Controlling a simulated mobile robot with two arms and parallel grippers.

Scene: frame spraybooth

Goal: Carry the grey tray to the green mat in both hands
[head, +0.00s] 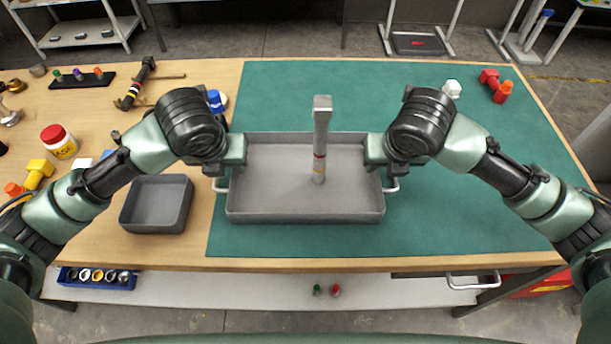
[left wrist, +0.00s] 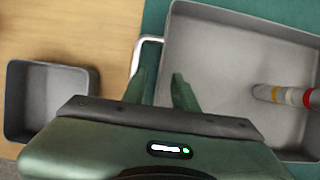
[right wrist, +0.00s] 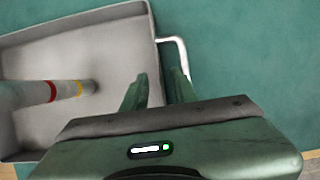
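The grey tray (head: 265,207) lies level on the left part of the green mat (head: 470,215) and appears to rest on it. A tall grey post-like object (head: 321,140) with red and yellow bands stands upright in the tray. My left gripper (head: 236,170) is at the tray's left end, its fingers (left wrist: 163,85) apart beside the white left handle (left wrist: 138,58). My right gripper (head: 376,168) is at the right end, its fingers (right wrist: 158,85) apart near the right handle (right wrist: 183,53). The fingertips hide parts of both handles. Neither gripper visibly clasps anything.
A smaller grey bin (head: 157,204) stands on bare wood left of the tray. A blue-topped item (head: 216,100) stands behind my left gripper. White (head: 452,88) and red (head: 490,78) items lie on the mat's far right.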

